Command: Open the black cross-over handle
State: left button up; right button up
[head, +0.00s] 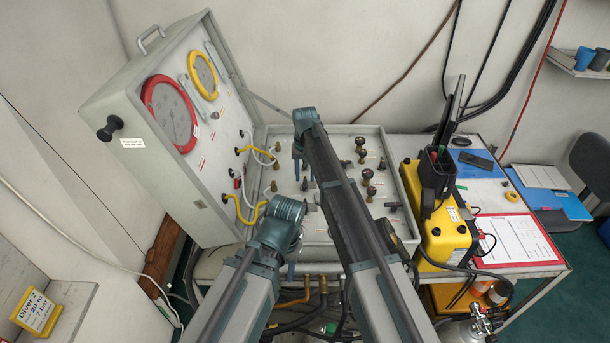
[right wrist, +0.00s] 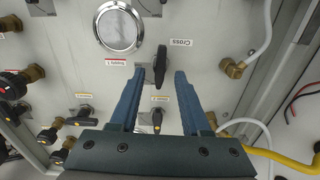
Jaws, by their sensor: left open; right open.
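The black cross-over handle (right wrist: 161,64) shows in the right wrist view, standing lengthwise up the picture beside a "Cross" label (right wrist: 181,42). My right gripper (right wrist: 159,73) is open, with one blue finger on each side of the handle and gaps to it. I cannot tell how deep the fingertips reach. In the head view my right gripper (head: 301,170) points down over the panel, and my arm hides the handle there. My left gripper (head: 291,268) is open and empty at the front left edge of the panel box, its fingers mostly hidden.
A smaller black handle (right wrist: 157,121) sits lower between my right fingers. Brass valves (head: 367,178) crowd the panel's right side. The open lid (head: 150,130) with gauges stands at the left, with yellow hoses (head: 245,212) nearby. A yellow case (head: 445,238) stands to the right.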

aim_at(305, 182)
pick_arm(q)
notch_tip(305, 182, up, 13)
jog(key=p, duration=1.2)
jog(key=shift+f, duration=0.2)
pick_arm(e)
notch_tip(305, 182, up, 13)
jog(key=shift+f, duration=0.2)
pick_arm(q)
jog(key=shift+s, duration=0.15)
pick_arm(e)
jog(key=shift+s+f, duration=0.1)
jog(key=shift+s, duration=0.05)
